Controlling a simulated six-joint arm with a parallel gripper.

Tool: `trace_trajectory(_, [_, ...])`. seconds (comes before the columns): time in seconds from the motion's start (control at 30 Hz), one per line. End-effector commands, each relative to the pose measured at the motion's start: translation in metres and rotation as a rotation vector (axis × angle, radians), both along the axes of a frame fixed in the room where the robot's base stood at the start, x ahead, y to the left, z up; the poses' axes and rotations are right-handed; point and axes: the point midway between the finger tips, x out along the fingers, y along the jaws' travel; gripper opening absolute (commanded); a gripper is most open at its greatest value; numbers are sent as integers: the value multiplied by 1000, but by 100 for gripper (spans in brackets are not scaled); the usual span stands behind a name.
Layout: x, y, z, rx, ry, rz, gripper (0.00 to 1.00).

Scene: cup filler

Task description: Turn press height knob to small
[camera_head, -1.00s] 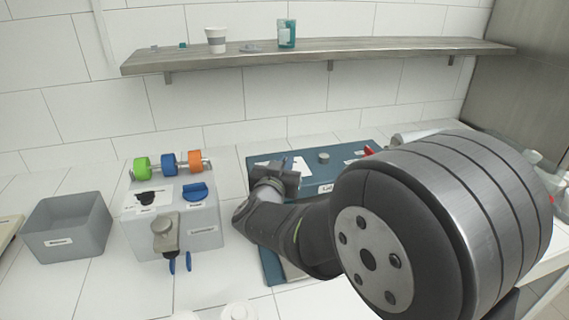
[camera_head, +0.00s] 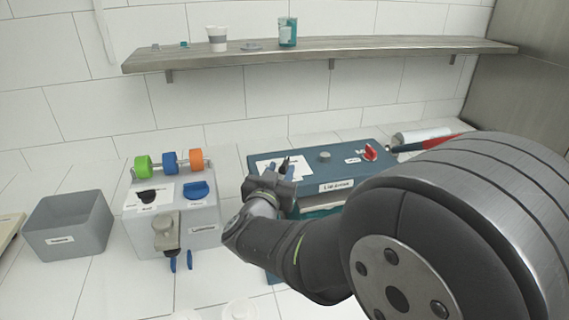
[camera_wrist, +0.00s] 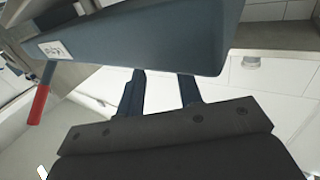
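The blue press machine (camera_head: 300,152) stands on the counter right of centre, with a label on its front face that I cannot fully read. On its top are a grey round knob (camera_head: 324,156) and a red knob (camera_head: 371,151) beside a small label. I cannot tell for sure which is the press height knob. My gripper (camera_head: 282,165) is at the front left of the machine, partly over its white paper. In the wrist view, my gripper (camera_wrist: 161,80) has its two fingers apart with nothing between them. The machine's blue body (camera_wrist: 170,40) fills the space just beyond the fingertips; no knob is clear there.
Left of the machine stands a grey box (camera_head: 200,234) with blue and black knobs and coloured rollers. A grey bin (camera_head: 70,242) is at far left. A red-handled lever (camera_wrist: 40,104) sticks out from the machine. A shelf (camera_head: 300,55) holds cups above.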

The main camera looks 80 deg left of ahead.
Motion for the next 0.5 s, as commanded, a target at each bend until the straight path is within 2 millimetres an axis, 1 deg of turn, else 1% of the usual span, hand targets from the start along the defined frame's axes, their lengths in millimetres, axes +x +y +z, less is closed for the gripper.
trace_trajectory(0.03, [-8,-12,0,0,0,5,33])
trace_trajectory(0.3, [-42,-69,1,1,-1,5,33])
trace_trajectory(0.4, [-52,-85,0,1,-1,4,33])
trace_trajectory(0.5, [-59,-96,0,1,1,3,33])
